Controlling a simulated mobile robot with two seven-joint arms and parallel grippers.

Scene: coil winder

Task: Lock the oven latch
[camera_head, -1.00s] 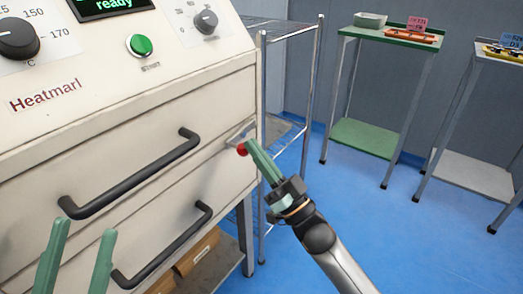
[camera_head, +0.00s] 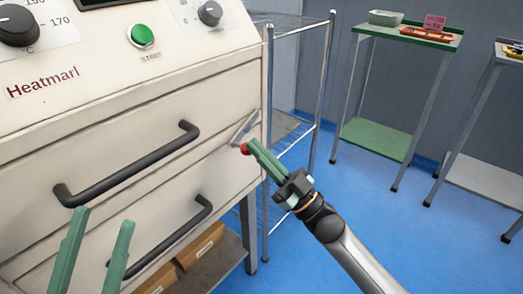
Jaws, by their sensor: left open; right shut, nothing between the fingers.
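The oven (camera_head: 130,108) is a cream cabinet with two dark drawer-style handles, an upper one (camera_head: 125,165) and a lower one (camera_head: 165,238). The latch (camera_head: 243,127) is a small grey metal lever with a red knob (camera_head: 246,149), at the right edge of the oven front. The lever is tilted, its upper end to the right. My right gripper (camera_head: 254,147) is shut and empty; its green fingertips are at the red knob and seem to touch it. My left gripper (camera_head: 104,220) is open and empty at lower left, in front of the oven.
A green button (camera_head: 140,35) and dials are on the oven's sloped panel. A wire rack (camera_head: 300,90) stands right of the oven. Cardboard boxes (camera_head: 200,246) lie below. A green table (camera_head: 415,38) with a tray and an orange item stands behind. Blue floor is clear at right.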

